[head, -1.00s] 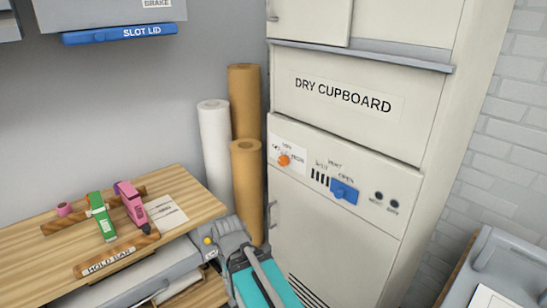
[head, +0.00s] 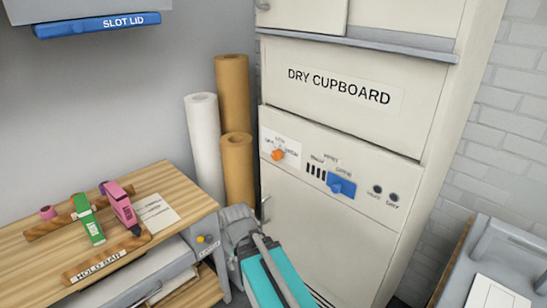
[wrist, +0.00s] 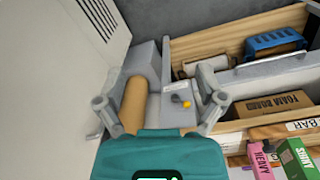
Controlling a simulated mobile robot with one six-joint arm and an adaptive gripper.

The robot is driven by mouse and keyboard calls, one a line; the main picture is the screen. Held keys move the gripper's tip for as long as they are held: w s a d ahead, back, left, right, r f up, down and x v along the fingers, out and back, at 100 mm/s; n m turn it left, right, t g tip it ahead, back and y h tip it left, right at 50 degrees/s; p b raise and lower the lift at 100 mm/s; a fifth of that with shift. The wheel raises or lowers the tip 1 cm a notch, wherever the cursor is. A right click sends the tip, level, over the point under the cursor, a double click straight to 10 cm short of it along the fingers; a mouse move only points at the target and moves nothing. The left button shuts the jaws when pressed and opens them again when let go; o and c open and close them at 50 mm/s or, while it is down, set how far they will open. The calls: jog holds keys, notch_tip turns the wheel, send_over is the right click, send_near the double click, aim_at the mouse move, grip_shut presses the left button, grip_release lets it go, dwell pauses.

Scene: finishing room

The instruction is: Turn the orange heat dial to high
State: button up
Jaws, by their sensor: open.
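The orange heat dial (head: 278,155) sits on a white plate at the left of the control panel on the cream dry cupboard (head: 430,130). Small labels ring the dial; they are too small to read surely, and I cannot tell which mark it points at. My gripper (head: 237,228) is in front of the cupboard's lower left, below the dial and apart from it. In the wrist view my gripper (wrist: 158,95) has its two grey fingers spread wide with nothing between them. The dial does not show in the wrist view.
A blue vent slider (head: 341,187) and two dark round fittings (head: 385,194) share the panel. Paper rolls (head: 237,165) stand left of the cupboard. A wooden bench (head: 160,185) with green and pink tools is left. A grey unit (head: 510,255) stands right.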

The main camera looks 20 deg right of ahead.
jog(key=w+d+r+n+t+h, duration=0.1)
jog(key=w+d+n+h, duration=0.4)
jog(key=w+d, duration=0.1)
jog(key=n+t+h+b, duration=0.1)
jog(key=n+t+h, duration=0.4)
jog(key=n+h, duration=0.8)
send_near(275, 156)
jog(key=s+a+n+y, duration=0.2)
jog(key=a, duration=0.1)
jog(key=shift+w+r, duration=0.25)
jog(key=shift+r, duration=0.25)
jog(key=shift+d, duration=0.15)
jog(key=shift+r+x, duration=0.15)
jog(key=shift+x, duration=3.2)
jog(key=shift+r+x, duration=0.15)
jog(key=shift+x, duration=3.25)
jog(key=shift+w, duration=0.15)
